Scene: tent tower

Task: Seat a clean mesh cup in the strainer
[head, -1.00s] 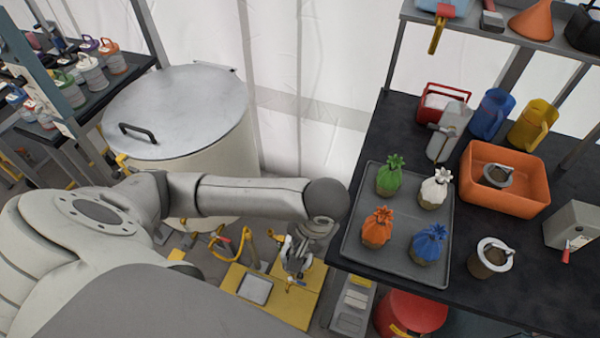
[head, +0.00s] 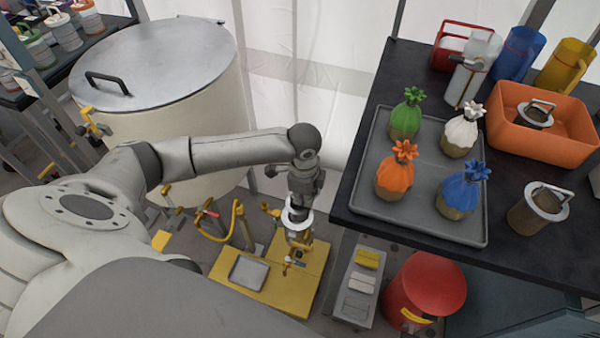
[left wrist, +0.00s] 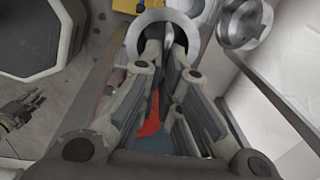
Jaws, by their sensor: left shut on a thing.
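My left gripper (head: 299,198) points down over the yellow stand (head: 310,262) and is shut on the handle of a mesh cup, whose pale ring (head: 297,218) shows just below the fingers. In the left wrist view, the fingers (left wrist: 166,62) close on an upright handle inside the round metal rim (left wrist: 148,32). The strainer (head: 298,240) seems to be the brassy fitting below the cup; whether they touch is hidden. A round, open metal part (left wrist: 245,22) lies beside the cup in that view. My right gripper is out of view.
Another mesh cup (head: 534,114) stands in the orange tub (head: 548,140), and one more (head: 540,207) stands on the dark bench (head: 405,65). A grey tray (head: 365,180) holds several coloured bags. A large lidded tank (head: 190,130) and a red drum (head: 425,285) flank the stand.

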